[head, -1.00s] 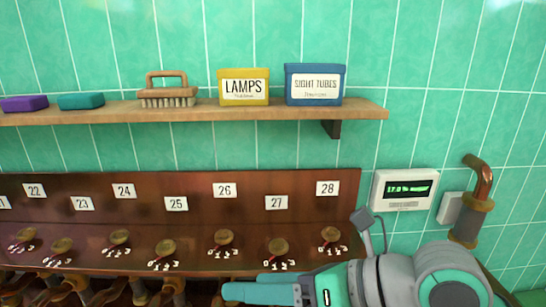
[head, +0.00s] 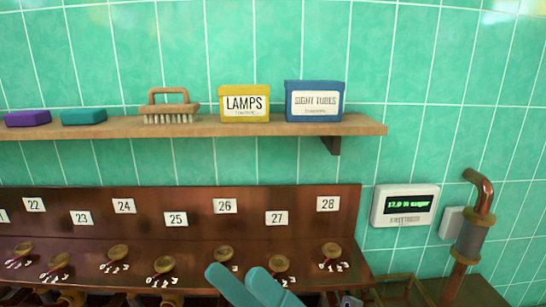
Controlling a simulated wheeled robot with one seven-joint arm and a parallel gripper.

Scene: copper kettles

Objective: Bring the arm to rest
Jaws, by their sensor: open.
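My gripper (head: 242,281) shows at the bottom edge of the head view, as two teal fingers pointing up and to the left. The fingers are apart and nothing shows between them. They are in front of the lower edge of the copper panel (head: 300,247), below the knobs near labels 26 and 27. The rest of my arm is mostly below the picture, so its pose is hidden.
Knobs such as the one under 28 (head: 331,250) line the panel. Above is a wooden shelf (head: 360,127) with a brush (head: 170,108), a yellow box (head: 244,104) and a blue box (head: 314,102). A display (head: 404,205) and a copper pipe (head: 472,230) are at right.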

